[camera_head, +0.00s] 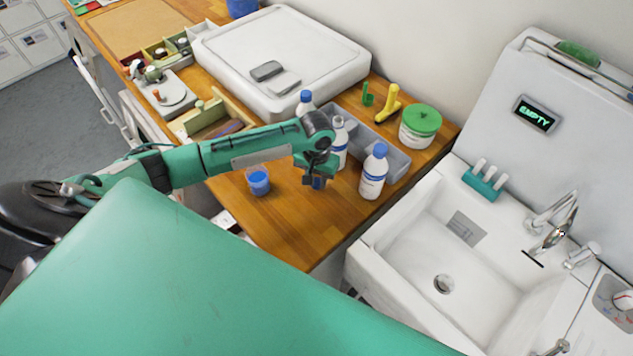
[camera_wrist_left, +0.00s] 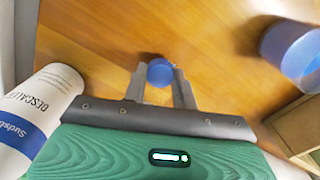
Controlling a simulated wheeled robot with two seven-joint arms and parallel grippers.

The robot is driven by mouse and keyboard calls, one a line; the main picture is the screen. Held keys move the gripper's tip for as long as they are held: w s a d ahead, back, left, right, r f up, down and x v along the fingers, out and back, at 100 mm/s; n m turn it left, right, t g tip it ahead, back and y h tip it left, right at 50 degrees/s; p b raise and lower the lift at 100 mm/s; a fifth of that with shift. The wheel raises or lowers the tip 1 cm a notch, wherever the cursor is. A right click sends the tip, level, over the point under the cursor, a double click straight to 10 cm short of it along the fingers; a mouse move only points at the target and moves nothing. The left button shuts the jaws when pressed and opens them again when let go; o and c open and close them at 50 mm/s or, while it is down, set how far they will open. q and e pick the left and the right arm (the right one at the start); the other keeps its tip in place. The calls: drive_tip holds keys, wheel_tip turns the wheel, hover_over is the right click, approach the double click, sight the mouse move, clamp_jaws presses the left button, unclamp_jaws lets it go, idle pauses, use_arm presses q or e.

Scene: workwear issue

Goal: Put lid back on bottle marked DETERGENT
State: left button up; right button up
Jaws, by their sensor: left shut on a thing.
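My left gripper (camera_head: 319,180) reaches in over the wooden counter and is shut on a blue lid (camera_wrist_left: 160,72), held between its fingertips. The lid shows as a bit of blue under the fingers in the head view (camera_head: 318,184). Just behind the gripper stands an upright white bottle (camera_head: 340,145) with a bare neck and no cap; its label is too small to read. A blue-capped white bottle (camera_head: 373,173) stands right of the gripper. In the left wrist view a bottle at the left reads DESCALER (camera_wrist_left: 38,115). My right gripper is out of view.
Another blue-capped bottle (camera_head: 305,101) stands farther back. A small blue tub (camera_head: 259,181) is left of the gripper. A grey tray (camera_head: 397,160), a green-lidded tub (camera_head: 419,125) and a yellow item (camera_head: 388,103) lie behind. The sink (camera_head: 410,250) is at the right. The front counter is clear.

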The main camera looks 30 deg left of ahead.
sight(317, 182)
use_arm(q)
wheel_tip(317, 182, up, 18)
drive_tip(key=b, duration=0.4)
drive_tip(key=shift+r, duration=0.2)
drive_tip(key=s+d+f+m+b, duration=0.1)
drive_tip(key=s+d+f, duration=0.3)
drive_tip(key=s, duration=0.3)
drive_tip(key=shift+s+d+f, duration=0.35)
drive_tip(key=shift+f, duration=0.4)
